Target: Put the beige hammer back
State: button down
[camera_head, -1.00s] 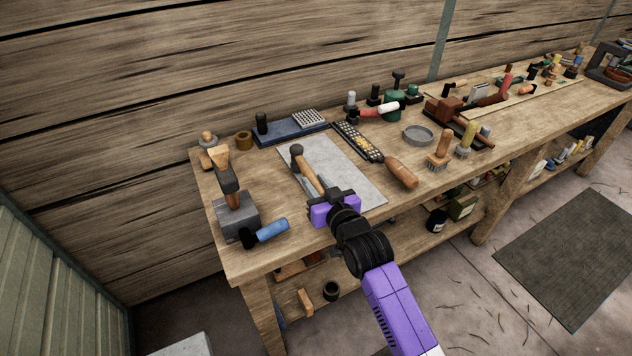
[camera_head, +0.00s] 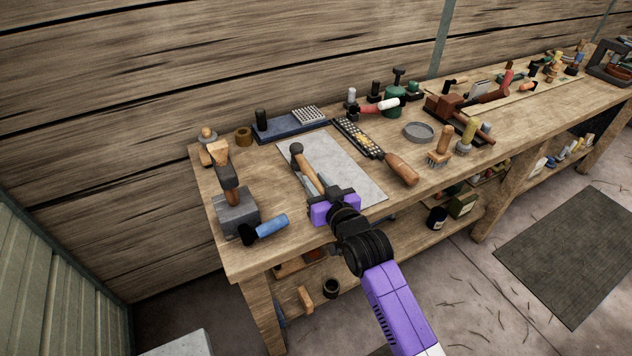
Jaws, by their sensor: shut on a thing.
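The beige hammer (camera_head: 308,172), with a tan wooden handle and a dark head, is over the grey mat (camera_head: 350,165) on the workbench in the head view. Its head points to the back left. My gripper (camera_head: 321,190), purple and black, is shut on the lower handle near the mat's front edge. The fingers partly hide the handle's end. I cannot tell whether the hammer touches the mat.
A grey block (camera_head: 238,213) with an upright tool stands left of the mat, with a blue-handled tool (camera_head: 268,228) in front. A rasp with a wooden handle (camera_head: 402,170) lies to the right. A blue tray (camera_head: 285,130) is behind.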

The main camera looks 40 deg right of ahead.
jog(key=shift+f, duration=0.1)
jog(key=c, duration=1)
grip_release()
jog(key=shift+c, duration=0.2)
jog(key=shift+f, duration=0.15)
jog(key=v, duration=0.7)
jog(key=shift+b, duration=0.4)
jog(key=shift+s+a, duration=0.15)
jog(key=shift+s, duration=0.25)
jog(key=shift+p+v, duration=0.7)
jog(key=shift+v, duration=1.55)
